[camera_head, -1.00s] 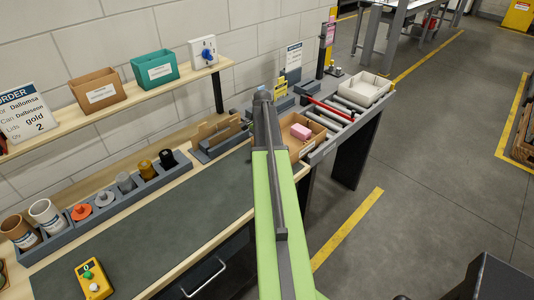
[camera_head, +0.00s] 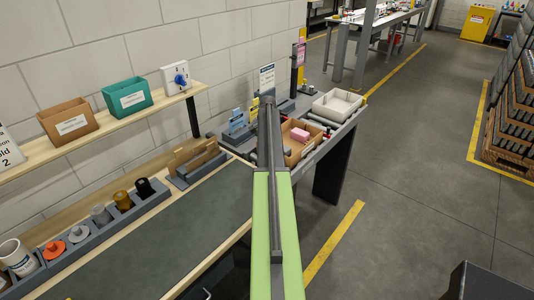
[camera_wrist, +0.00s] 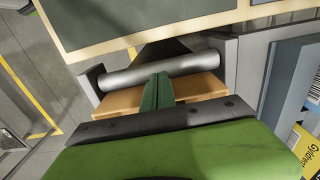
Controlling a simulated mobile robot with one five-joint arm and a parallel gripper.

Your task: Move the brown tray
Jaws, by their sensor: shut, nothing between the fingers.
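The brown tray (camera_head: 296,156) sits on the roller conveyor, partly behind my arm in the head view, with a pink block (camera_head: 300,135) in it. In the wrist view, tan strips that look like the tray's edge (camera_wrist: 202,86) show on both sides of my gripper (camera_wrist: 161,80). My gripper's green fingers are together with nothing between them, pointing down at this edge beside a bare metal roller (camera_wrist: 150,73). I cannot tell whether they touch the tray. The head view hides the fingers behind my arm.
A white tray (camera_head: 337,106) stands at the conveyor's far end, close beyond the brown tray. The workbench mat (camera_head: 175,240) lies to the left. Holders with cards (camera_head: 237,124) stand along the conveyor's left side.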

